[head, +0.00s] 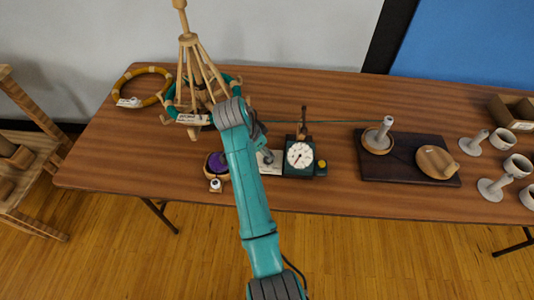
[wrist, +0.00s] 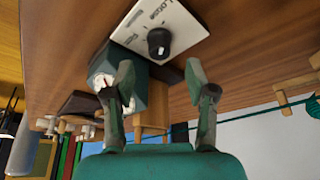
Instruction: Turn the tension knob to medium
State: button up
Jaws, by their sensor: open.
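The tension knob (wrist: 158,43) is a black round knob on a white label plate (wrist: 185,30) in the wrist view. The word "LOOSE" is readable on the plate; the other words are too small or cut off. A small pale mark shows on the knob, but I cannot tell which setting it points to. My gripper (wrist: 167,88) is open and empty, its two fingers apart, and the knob appears beyond the fingertips between them. In the head view the plate (head: 270,167) is partly hidden by my arm, and the knob cannot be made out.
A dark box with a white dial (head: 300,156) stands right beside the plate. A purple thing in a holder (head: 217,162) lies left of my arm. A wooden umbrella-like stand (head: 188,45) rises behind. A thread (head: 345,122) runs right to a spindle (head: 385,128) on a dark board.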

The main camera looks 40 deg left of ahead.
jog(key=shift+x, duration=2.35)
grip_shut()
jog(key=shift+d, duration=0.1)
jog(key=n+y, duration=0.1)
jog(key=n, duration=0.2)
jog(key=n+y, duration=0.1)
jog(key=n, duration=0.2)
jog(key=shift+d, duration=0.1)
jog(key=n+y, duration=0.1)
jog(key=n, duration=0.1)
jog(key=n+g+y, duration=0.1)
jog(key=n, duration=0.2)
jog(key=shift+d+n, duration=0.1)
jog(key=shift+n, duration=0.2)
